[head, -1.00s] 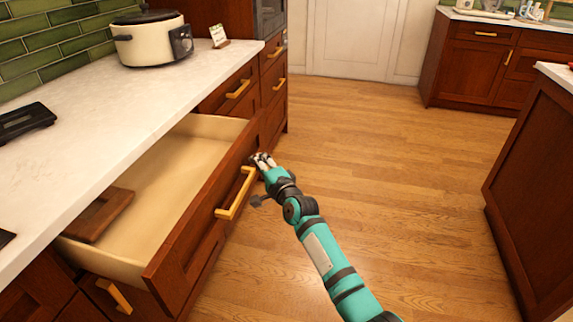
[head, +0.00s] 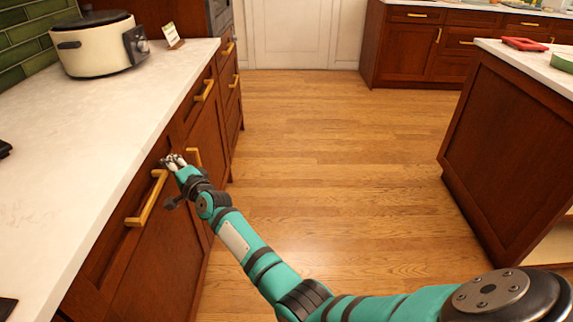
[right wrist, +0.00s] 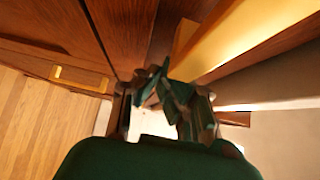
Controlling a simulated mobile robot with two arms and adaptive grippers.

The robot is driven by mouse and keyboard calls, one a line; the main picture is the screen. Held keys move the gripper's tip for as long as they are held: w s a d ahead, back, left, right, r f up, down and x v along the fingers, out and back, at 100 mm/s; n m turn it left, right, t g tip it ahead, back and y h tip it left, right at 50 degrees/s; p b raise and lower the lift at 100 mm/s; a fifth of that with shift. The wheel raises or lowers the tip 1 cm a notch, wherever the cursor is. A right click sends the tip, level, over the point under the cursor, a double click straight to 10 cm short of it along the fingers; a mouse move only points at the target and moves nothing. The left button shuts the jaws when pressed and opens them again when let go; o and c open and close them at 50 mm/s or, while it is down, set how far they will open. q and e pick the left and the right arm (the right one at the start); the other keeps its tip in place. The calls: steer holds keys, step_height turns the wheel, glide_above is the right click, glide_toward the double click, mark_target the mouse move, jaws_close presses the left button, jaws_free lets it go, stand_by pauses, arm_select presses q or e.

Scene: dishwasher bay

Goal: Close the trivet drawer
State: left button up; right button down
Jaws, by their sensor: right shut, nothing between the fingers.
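The trivet drawer (head: 112,246) has a dark red-brown wood front with a gold bar handle (head: 147,198), at the left of the head view. Its front sits at the counter edge, with no interior showing, so it looks shut or nearly shut. Any small gap under the counter edge cannot be made out. My right gripper (head: 173,160) is shut and empty, at the drawer front just beyond the far end of the handle. The right wrist view shows the gripper's fingers (right wrist: 165,95) close to the wood, blurred. The drawer's contents are hidden. My left gripper is not in view.
The white countertop (head: 110,110) runs above the drawer, with a cream slow cooker (head: 100,45) and a small card (head: 172,36) on it. More gold-handled drawers lie beyond. An island (head: 515,150) stands at the right. The wooden floor (head: 330,150) between is clear.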

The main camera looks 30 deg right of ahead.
steer(key=shift+w+a+r, duration=0.1)
steer(key=shift+w+a, duration=0.1)
steer(key=shift+a, duration=0.15)
